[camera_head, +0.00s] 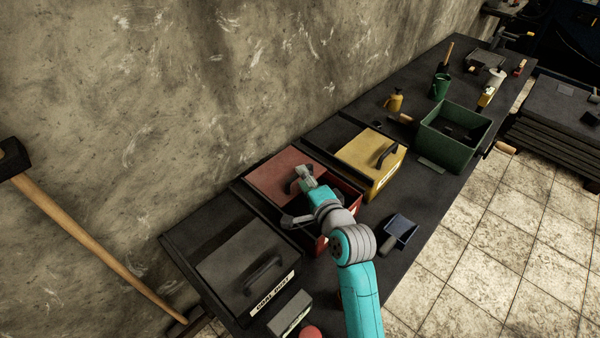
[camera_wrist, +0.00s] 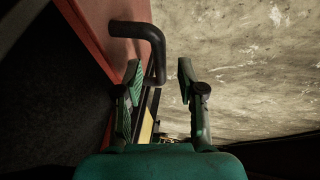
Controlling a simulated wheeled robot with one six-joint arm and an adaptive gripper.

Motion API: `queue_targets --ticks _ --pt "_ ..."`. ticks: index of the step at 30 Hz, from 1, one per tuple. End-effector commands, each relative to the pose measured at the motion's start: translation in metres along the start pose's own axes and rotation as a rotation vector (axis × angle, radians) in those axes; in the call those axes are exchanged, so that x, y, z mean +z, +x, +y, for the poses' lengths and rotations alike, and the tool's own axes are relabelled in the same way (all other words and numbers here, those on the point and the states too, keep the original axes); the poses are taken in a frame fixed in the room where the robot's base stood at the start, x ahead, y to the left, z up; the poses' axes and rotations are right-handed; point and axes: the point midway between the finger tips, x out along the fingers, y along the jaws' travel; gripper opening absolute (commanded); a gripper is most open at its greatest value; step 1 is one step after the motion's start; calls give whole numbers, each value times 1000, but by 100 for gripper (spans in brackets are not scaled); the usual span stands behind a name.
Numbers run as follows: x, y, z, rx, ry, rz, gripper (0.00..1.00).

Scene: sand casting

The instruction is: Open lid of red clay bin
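The red clay bin (camera_head: 352,194) stands on the dark bench in the head view, between a dark bin and a yellow bin. Its red lid (camera_head: 273,177) carries a black handle (camera_head: 291,187), partly hidden by my gripper (camera_head: 305,178). Part of the bin's front is behind my arm. In the wrist view, the bent black handle (camera_wrist: 150,35) stands out from the red surface (camera_wrist: 95,18). My gripper (camera_wrist: 159,80) is open, and the handle's end shows between its fingers. Contact is not clear.
The dark coal dust bin (camera_head: 242,262) is to the left and the yellow bin (camera_head: 367,158) to the right. A green box (camera_head: 455,155) is further right. A blue scoop (camera_head: 400,228) lies near the front edge. The wall (camera_head: 190,90) rises behind the bench.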

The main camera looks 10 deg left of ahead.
Motion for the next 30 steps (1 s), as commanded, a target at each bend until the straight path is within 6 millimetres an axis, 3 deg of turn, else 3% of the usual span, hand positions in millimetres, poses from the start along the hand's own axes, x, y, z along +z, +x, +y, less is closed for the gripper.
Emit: queue_targets --ticks 6,12,18,30 --pt "0 -45 1 0 1 1 39" --pt "0 -72 1 1 1 1 39" --pt "0 -82 0 1 0 0 39" --pt "0 -83 0 0 0 0 39"
